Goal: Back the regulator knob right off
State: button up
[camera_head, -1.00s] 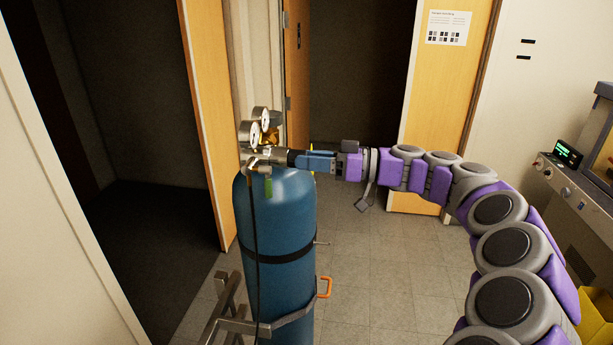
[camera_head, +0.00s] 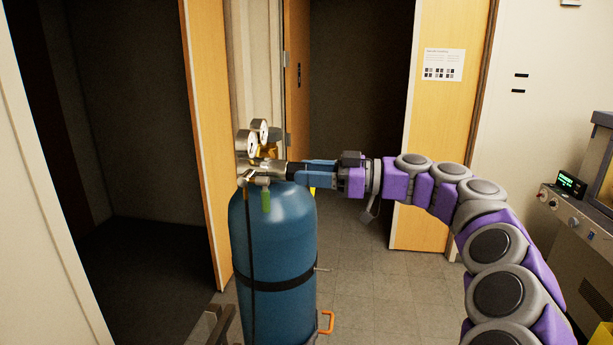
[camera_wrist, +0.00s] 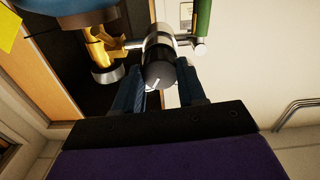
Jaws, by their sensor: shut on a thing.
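The regulator (camera_head: 270,168) is a silvery body on top of a blue gas cylinder (camera_head: 275,235), with two round gauges (camera_head: 248,142) above it. Its black knob (camera_head: 291,169) points right, towards my arm. In the wrist view the knob (camera_wrist: 159,76) shows a white mark on its end face. My gripper (camera_head: 301,170) reaches in from the right with its blue fingers on either side of the knob, shut on it. In the wrist view the fingers (camera_wrist: 160,88) flank the knob, and their tips are partly hidden.
A green-handled part (camera_head: 265,201) hangs below the regulator, and a brass valve (camera_head: 269,152) sits behind it. A black strap and an orange handle (camera_head: 326,321) are on the cylinder and its stand. Open doorways stand behind; an instrument bench (camera_head: 578,220) is at right.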

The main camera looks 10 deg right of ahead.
jog(key=n+b, duration=0.6)
jog(key=b, duration=0.2)
jog(key=shift+n, duration=0.3)
jog(key=o, duration=1.2)
jog(key=shift+c, duration=0.2)
jog(key=p+v, duration=0.2)
jog(key=v, duration=0.6)
jog(key=shift+p, duration=0.4)
